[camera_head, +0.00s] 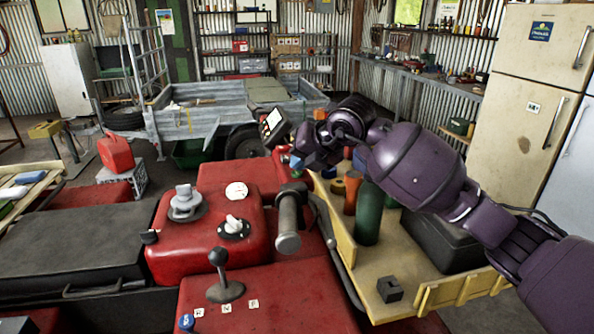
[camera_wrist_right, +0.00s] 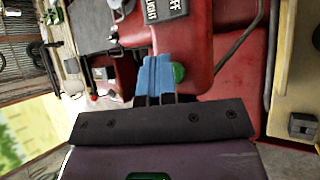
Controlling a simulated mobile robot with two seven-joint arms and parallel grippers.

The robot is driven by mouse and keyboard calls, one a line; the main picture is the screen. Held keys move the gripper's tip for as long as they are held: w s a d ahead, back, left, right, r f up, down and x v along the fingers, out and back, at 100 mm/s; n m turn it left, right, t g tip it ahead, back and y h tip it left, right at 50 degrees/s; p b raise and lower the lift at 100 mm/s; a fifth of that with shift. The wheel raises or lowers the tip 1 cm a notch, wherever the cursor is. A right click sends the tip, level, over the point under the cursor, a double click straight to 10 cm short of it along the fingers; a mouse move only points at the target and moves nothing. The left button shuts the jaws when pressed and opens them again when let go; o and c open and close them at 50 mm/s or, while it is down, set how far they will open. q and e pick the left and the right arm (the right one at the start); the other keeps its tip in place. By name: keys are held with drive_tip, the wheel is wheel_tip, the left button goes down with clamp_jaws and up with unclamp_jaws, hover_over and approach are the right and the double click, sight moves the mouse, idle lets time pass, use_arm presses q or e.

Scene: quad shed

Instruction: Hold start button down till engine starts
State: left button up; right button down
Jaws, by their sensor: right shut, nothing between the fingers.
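The green start button (camera_wrist_right: 179,72) shows in the right wrist view on the red quad body, just right of my fingertips and partly hidden by them. My right gripper (camera_wrist_right: 155,66) has its blue fingers shut together with nothing between them. The fingertips are right beside the button; whether they touch it I cannot tell. In the head view my purple right arm reaches in from the right over the wooden tray to the handlebar area. The red quad (camera_head: 215,235) fills the lower middle, with a handlebar grip (camera_head: 289,215). My left gripper is not in view.
A yellow wooden tray (camera_head: 360,275) right of the quad holds a green cylinder (camera_head: 368,215), a black case (camera_head: 440,240) and a small dark block (camera_head: 390,289). A gear lever (camera_head: 220,270) and fuel cap (camera_head: 186,203) stand up from the quad. A trailer (camera_head: 200,118) stands behind.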

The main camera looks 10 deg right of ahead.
sight(300, 172)
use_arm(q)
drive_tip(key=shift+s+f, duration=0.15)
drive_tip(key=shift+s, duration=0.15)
use_arm(e)
drive_tip(key=shift+f, duration=0.1)
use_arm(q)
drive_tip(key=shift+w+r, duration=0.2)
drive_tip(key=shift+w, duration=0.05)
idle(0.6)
use_arm(e)
drive_tip(key=shift+r+p, duration=0.35)
drive_tip(key=shift+r, duration=0.65)
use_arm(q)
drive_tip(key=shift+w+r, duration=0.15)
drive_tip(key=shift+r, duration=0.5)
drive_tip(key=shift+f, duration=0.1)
use_arm(e)
drive_tip(key=shift+r+p, duration=0.35)
drive_tip(key=shift+p, duration=0.05)
drive_tip(key=shift+r+p, duration=1.1)
drive_tip(key=shift+r, duration=1.05)
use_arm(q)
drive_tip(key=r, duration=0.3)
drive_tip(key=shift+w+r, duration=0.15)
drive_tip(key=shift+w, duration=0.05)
